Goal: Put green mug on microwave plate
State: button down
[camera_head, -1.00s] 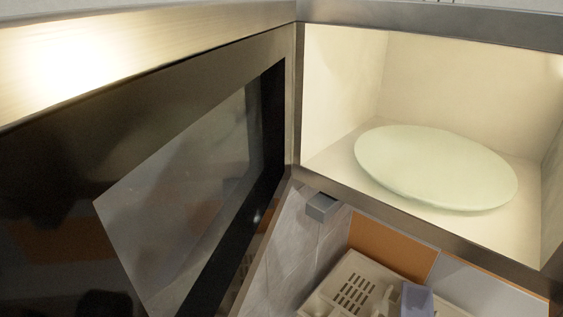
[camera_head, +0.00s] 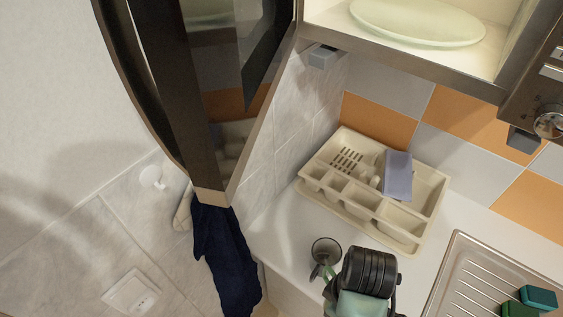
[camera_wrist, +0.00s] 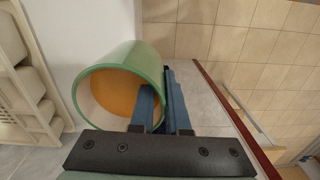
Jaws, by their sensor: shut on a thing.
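The green mug (camera_wrist: 110,85) fills the left middle of the wrist view, with its open mouth and orange inside facing the camera. My gripper (camera_wrist: 165,92) has its blue fingers shut on the mug's wall, one finger inside the rim and one outside. The pale round microwave plate (camera_head: 420,25) lies empty inside the open microwave (camera_head: 400,65) at the top, well above and beyond my gripper.
The open microwave door (camera_head: 200,90) hangs out at the upper left. A cream cutlery tray (camera_head: 330,195) holding a grey-blue block (camera_head: 397,175) sits on the counter. A metal sink drainer (camera_head: 470,270) with green sponges (camera_head: 538,297) is at the right. A dark cloth (camera_head: 222,255) hangs at the left.

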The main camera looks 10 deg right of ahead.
jog(key=w+a+f+m+b, duration=0.3)
jog(key=a+f+b, duration=0.1)
jog(key=a, duration=0.3)
jog(key=w+a+f+m+b, duration=0.4)
jog(key=a+f+b, duration=0.1)
jog(key=a+f, duration=0.1)
jog(key=shift+w+a+f, duration=0.25)
jog(key=shift+a+f, duration=0.15)
jog(key=shift+a, duration=0.45)
